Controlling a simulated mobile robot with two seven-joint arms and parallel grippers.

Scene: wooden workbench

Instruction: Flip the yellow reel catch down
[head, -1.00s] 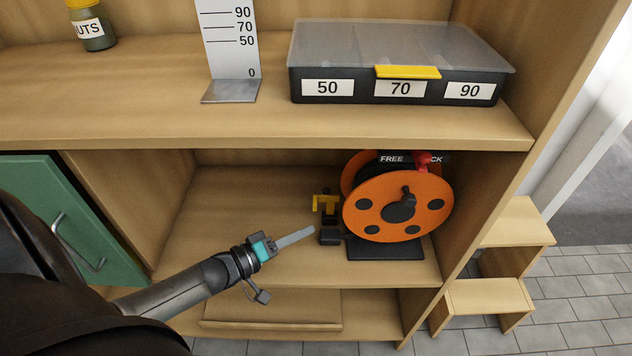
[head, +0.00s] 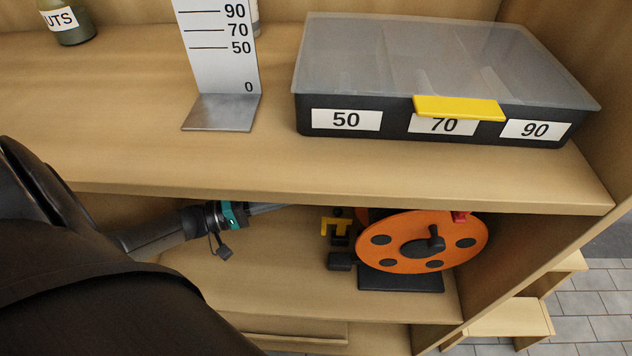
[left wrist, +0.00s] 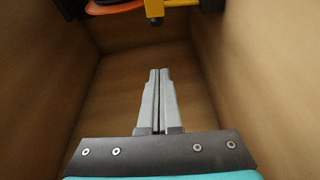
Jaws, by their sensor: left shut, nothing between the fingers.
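The yellow reel catch (head: 336,226) sits on a small black post just left of the orange cable reel (head: 420,241) in the lower shelf bay. It also shows at the top of the left wrist view (left wrist: 181,4), next to part of the orange reel (left wrist: 115,6). My left gripper (head: 283,206) is to the left of the catch, close under the upper shelf edge and apart from it. In the left wrist view its two grey fingers (left wrist: 159,72) are together with nothing between them. The upper part of the reel is hidden by the shelf. My right gripper is not visible.
The upper shelf (head: 400,185) overhangs the bay. On it stand a black box (head: 392,134) labelled 50, 70 and 90, a height gauge (head: 219,60) and a jar (head: 66,22). The bay floor (head: 250,280) left of the reel is clear.

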